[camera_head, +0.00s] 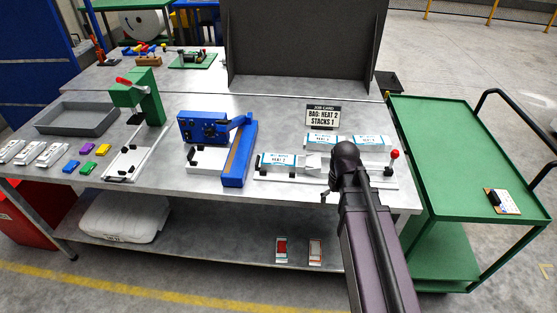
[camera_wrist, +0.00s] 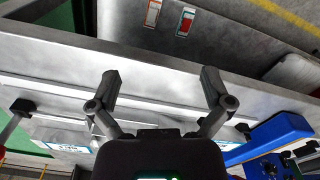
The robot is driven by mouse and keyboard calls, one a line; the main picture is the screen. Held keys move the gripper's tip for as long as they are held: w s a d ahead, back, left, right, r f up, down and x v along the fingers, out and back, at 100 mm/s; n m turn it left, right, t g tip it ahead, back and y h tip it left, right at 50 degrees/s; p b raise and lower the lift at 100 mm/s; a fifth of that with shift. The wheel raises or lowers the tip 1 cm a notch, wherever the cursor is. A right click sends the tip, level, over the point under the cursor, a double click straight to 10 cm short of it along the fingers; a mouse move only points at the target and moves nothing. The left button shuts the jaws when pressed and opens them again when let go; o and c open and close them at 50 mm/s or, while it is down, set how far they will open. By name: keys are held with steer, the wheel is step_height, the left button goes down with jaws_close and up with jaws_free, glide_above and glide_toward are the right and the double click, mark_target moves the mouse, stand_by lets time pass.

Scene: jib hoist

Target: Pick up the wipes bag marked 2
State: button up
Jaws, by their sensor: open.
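A white bag with a blue-edged label reading HEAT 2 (camera_head: 276,161) lies at the front of the bench, left of my gripper (camera_head: 328,190). A similar bag (camera_head: 322,141) and another (camera_head: 370,142) lie behind it; their small print is hard to read. My gripper is open and empty, at the bench's front edge, to the right of the HEAT 2 bag. In the wrist view its two fingers (camera_wrist: 160,80) are spread with bare metal bench between them. A labelled white bag (camera_wrist: 65,138) shows there at the lower left. My arm hides part of the front row.
A blue machine (camera_head: 235,150) stands left of the bags, a green press (camera_head: 140,95) farther left. A red-knobbed lever (camera_head: 393,160) stands at the right. A job card (camera_head: 322,116) reads BAG: HEAT 2, STACKS 1. A green cart (camera_head: 455,150) adjoins the bench; a white sack (camera_head: 122,215) lies below.

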steer(key=w+a+r+n+p, duration=0.5)
steer(key=w+a+r+n, duration=0.15)
steer(key=w+a, duration=0.45)
step_height(320, 180, up, 4)
steer(key=n+p, duration=0.4)
steer(key=n, duration=0.4)
glide_above(277, 160)
steer(key=shift+w+f+m, duration=0.1)
steer(key=shift+m, duration=0.15)
steer(key=shift+f, duration=0.15)
step_height(277, 160, down, 8)
steer(key=b, duration=0.8)
steer(key=shift+f, duration=0.2)
steer(key=shift+f+b, duration=0.1)
steer(key=shift+b, duration=0.2)
steer(key=shift+w+f+b, duration=0.1)
steer(key=shift+f+b, duration=2.35)
steer(key=shift+f, duration=0.05)
steer(key=c, duration=0.9)
